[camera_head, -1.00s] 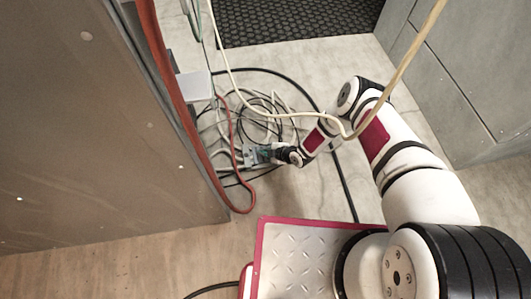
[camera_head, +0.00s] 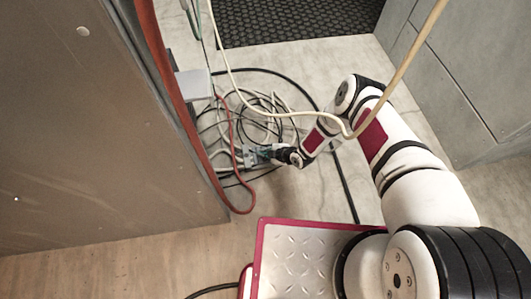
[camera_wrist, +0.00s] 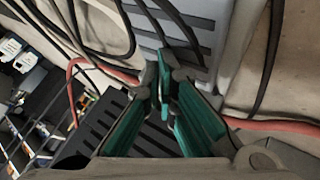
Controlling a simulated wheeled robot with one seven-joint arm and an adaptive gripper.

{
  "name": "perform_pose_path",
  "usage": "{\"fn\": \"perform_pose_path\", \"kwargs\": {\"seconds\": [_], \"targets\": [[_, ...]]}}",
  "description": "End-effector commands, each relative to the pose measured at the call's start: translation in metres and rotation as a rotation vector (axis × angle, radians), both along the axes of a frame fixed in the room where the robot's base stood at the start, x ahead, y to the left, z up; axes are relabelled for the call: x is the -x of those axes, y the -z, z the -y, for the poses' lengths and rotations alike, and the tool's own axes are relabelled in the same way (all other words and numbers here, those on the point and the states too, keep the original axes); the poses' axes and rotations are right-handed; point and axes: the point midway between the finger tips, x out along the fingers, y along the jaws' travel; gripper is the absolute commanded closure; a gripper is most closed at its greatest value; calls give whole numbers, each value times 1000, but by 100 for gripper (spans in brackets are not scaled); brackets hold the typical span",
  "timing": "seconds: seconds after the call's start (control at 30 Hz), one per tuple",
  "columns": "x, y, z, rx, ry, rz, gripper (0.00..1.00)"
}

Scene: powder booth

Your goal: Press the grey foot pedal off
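A light grey ridged block, which looks like the grey foot pedal (camera_wrist: 203,37), is at the top middle of the wrist view, with dark slots across it. In the head view the pedal (camera_head: 250,158) is a small grey shape on the floor among cables, partly hidden by my gripper. My gripper (camera_wrist: 170,78) has teal-padded fingers, drawn together at the tips with nothing seen held between them. The tips overlap the pedal's near edge in the wrist view; I cannot tell whether they touch it. In the head view my gripper (camera_head: 265,153) is low beside the pedal.
Black and pale cables (camera_head: 262,105) lie looped around the pedal, and a red hose (camera_head: 233,180) runs down beside it. A brown-grey cabinet wall (camera_head: 90,130) stands at left. A black ridged block (camera_wrist: 90,133) lies below left of the pedal. A dark mat (camera_head: 290,20) is behind.

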Motion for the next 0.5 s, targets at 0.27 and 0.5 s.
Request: {"fn": "perform_pose_path", "kwargs": {"seconds": [0.27, 0.5], "targets": [[2, -8, 1, 3, -1, -5, 100], [0, -31, 0, 0, 0, -2, 100]]}}
